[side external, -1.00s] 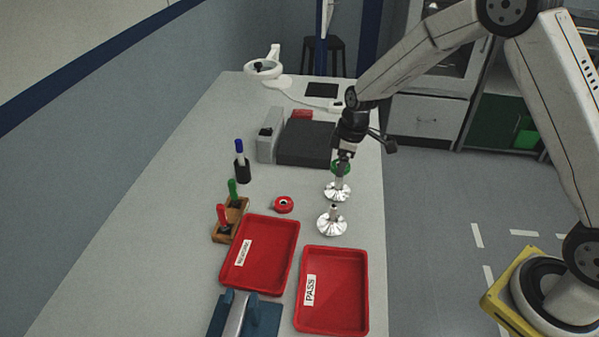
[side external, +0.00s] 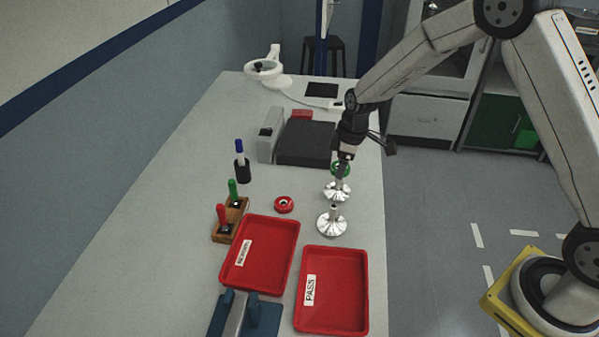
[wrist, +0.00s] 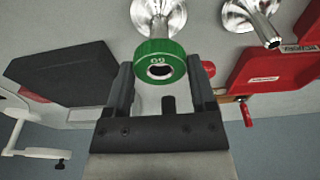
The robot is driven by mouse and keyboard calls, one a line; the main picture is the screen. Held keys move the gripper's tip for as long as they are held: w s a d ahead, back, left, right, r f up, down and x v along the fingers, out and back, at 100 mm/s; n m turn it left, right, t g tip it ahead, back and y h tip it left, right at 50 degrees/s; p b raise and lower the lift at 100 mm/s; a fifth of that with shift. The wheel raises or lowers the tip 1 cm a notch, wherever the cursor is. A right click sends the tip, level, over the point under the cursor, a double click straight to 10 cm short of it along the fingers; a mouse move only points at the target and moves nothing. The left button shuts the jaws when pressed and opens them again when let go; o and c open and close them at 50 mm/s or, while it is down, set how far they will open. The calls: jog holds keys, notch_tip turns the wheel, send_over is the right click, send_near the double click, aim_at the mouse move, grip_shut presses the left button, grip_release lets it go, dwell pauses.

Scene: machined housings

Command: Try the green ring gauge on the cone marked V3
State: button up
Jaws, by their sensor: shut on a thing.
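The green ring gauge (wrist: 160,62), marked GO, is between the two fingers of my gripper (wrist: 150,85), which is shut on it. In the side view the green ring (side external: 341,170) is at the upper end of the farther silver cone (side external: 337,191), with my gripper (side external: 342,160) above. The wrist view shows this cone (wrist: 158,12) directly behind the ring, in line with its hole. I cannot tell how far the ring sits on it. The nearer silver cone (side external: 332,222) stands bare. I cannot read a V3 mark on either cone.
A red ring (side external: 284,204) lies left of the cones. Red trays, one labelled PASS (side external: 331,290), are at the front. A wooden stand (side external: 230,219) with red and green handled gauges is at left. A dark block (side external: 305,143) is behind my gripper's left.

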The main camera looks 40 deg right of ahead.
jog(key=shift+f, duration=0.5)
dwell(0.4)
jog(key=shift+r, duration=0.6)
dwell(0.9)
jog(key=shift+r, duration=0.35)
jog(key=shift+r, duration=0.35)
jog(key=shift+r, duration=0.35)
jog(key=shift+r, duration=0.5)
notch_tip(320, 180, up, 5)
jog(key=shift+f, duration=0.15)
dwell(0.5)
